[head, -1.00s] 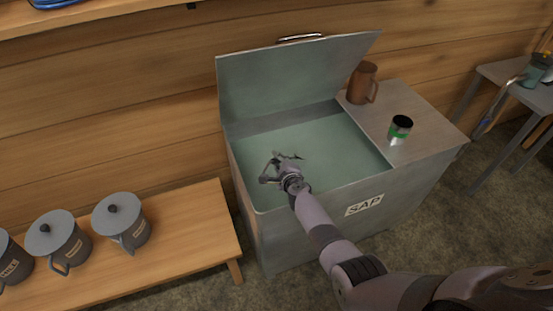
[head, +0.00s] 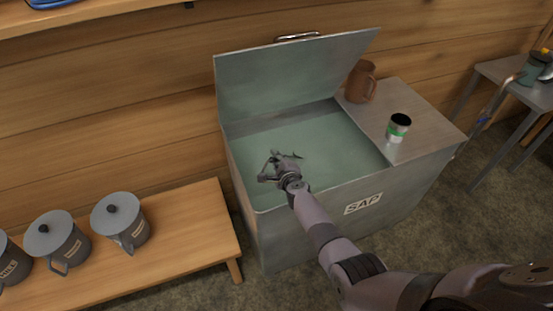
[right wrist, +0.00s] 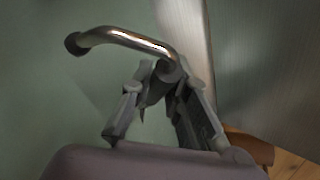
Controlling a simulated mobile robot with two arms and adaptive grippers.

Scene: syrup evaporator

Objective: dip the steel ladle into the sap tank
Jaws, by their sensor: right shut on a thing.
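The sap tank (head: 362,205) is a grey metal box with a SAP label. Its lid (head: 295,80) stands open against the wall, and pale green shows inside. My right gripper (head: 272,169) is inside the opening, near its front left part. In the right wrist view the gripper (right wrist: 163,82) is shut at one end of a bent, shiny metal rod (right wrist: 125,38), which looks like the steel ladle's handle. The rod's far end is dark, against a pale green surface. No ladle bowl can be made out. My left gripper is not in view.
A brown jug (head: 361,82) and a green-banded can (head: 398,128) stand on the tank's right top. A wooden bench (head: 190,230) at left holds several lidded grey pots (head: 120,222). A side table (head: 500,75) stands at far right.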

